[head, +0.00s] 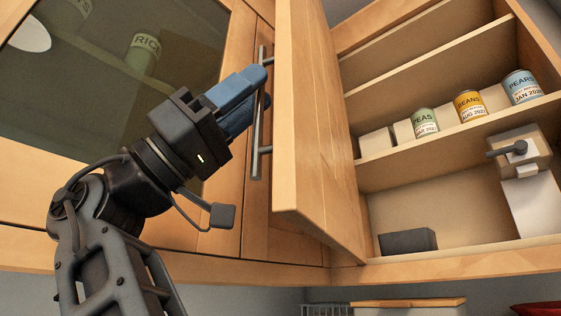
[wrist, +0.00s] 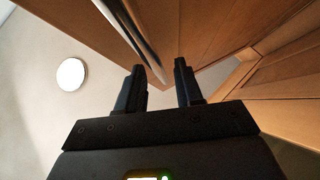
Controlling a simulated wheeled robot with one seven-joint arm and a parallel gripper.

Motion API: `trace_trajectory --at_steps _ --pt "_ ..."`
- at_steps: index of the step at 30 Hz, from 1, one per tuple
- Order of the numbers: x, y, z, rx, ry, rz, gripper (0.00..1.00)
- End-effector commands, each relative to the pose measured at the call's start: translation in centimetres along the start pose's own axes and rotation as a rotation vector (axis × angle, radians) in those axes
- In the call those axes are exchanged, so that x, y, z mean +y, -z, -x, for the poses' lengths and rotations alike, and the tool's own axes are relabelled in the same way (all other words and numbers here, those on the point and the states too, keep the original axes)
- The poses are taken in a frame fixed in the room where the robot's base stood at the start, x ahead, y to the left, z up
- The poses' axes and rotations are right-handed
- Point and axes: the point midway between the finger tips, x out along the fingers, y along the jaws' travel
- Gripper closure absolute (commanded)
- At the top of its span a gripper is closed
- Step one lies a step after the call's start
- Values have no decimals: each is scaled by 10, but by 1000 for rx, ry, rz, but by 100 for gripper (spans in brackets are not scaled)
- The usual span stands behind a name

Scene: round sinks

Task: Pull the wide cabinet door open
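The wooden cabinet door (head: 318,130) stands swung out, with the shelves (head: 430,140) visible to its right. Its long metal bar handle (head: 254,164) is on the outer face, at the left in the head view. My gripper (head: 262,88) has its blue fingers at the upper part of this handle, partly covering it. In the wrist view my gripper (wrist: 160,68) has its two fingers spread apart. The handle (wrist: 140,38) runs diagonally, its lower end showing between the fingertips. I cannot tell whether a finger touches the bar.
A glass-fronted cabinet door (head: 120,90) is at the left behind my arm. Cans of peas (head: 425,124), beans (head: 470,106) and pears (head: 522,87) stand on a shelf. A dark box (head: 408,241) lies on the cabinet floor. A round lamp (wrist: 71,74) is on the ceiling.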

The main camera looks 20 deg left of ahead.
Motion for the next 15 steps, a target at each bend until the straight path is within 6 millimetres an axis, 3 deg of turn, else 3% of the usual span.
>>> trace_trajectory --at_steps 6,15 --pt "0 -1 38 2 1 2 64" --pt "0 0 59 1 0 1 64"
